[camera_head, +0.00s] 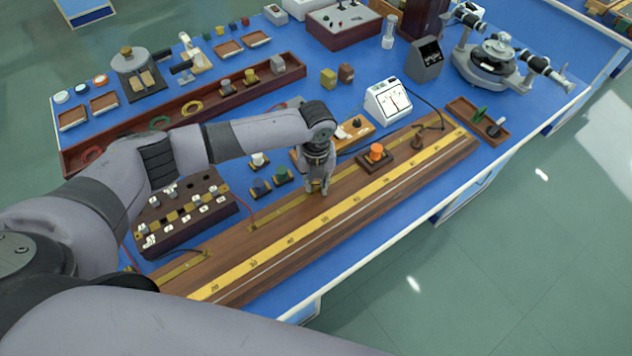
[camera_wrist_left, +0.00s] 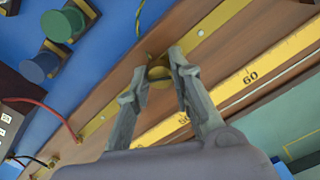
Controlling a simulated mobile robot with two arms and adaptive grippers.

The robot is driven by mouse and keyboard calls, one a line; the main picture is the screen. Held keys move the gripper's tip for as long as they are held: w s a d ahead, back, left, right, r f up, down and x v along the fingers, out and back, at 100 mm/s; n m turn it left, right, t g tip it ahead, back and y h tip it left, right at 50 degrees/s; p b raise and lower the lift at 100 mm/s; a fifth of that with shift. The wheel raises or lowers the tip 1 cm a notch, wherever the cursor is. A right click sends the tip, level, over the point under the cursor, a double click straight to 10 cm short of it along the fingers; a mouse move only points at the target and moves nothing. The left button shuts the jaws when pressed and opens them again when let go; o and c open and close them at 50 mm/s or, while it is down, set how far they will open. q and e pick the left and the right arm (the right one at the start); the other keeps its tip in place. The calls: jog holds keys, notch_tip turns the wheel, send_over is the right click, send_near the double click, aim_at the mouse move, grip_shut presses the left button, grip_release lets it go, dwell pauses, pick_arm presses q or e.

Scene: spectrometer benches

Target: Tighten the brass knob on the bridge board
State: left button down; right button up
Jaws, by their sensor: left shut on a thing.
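The bridge board (camera_head: 405,182) is a long brown wooden board with a yellow numbered scale (camera_head: 292,240) and brass strips along it. My left gripper (camera_head: 318,189) points down over the board's middle, at the brass strip. In the left wrist view, its two fingers (camera_wrist_left: 156,70) are shut on the brass knob (camera_wrist_left: 159,74), a small round piece beside the end of a brass strip. In the head view the fingers mostly hide the knob. My right gripper is not in view.
A dark plug box (camera_head: 185,215) with wires is at left, and a white meter (camera_head: 388,101) stands behind. Small green and blue pieces (camera_head: 262,186) sit close behind the board.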

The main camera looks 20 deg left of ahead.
aim_at(316, 185)
pick_arm(q)
jog(key=m+b, duration=0.1)
jog(key=m, duration=0.5)
jog(key=shift+w+m, duration=0.15)
jog(key=shift+m, duration=0.15)
jog(key=m+b, duration=0.1)
jog(key=m, duration=0.4)
jog(key=shift+r, duration=0.1)
jog(key=shift+m, duration=0.3)
jog(key=c, duration=1.4)
grip_release()
notch_tip(316, 185, up, 12)
jog(key=shift+f, duration=0.1)
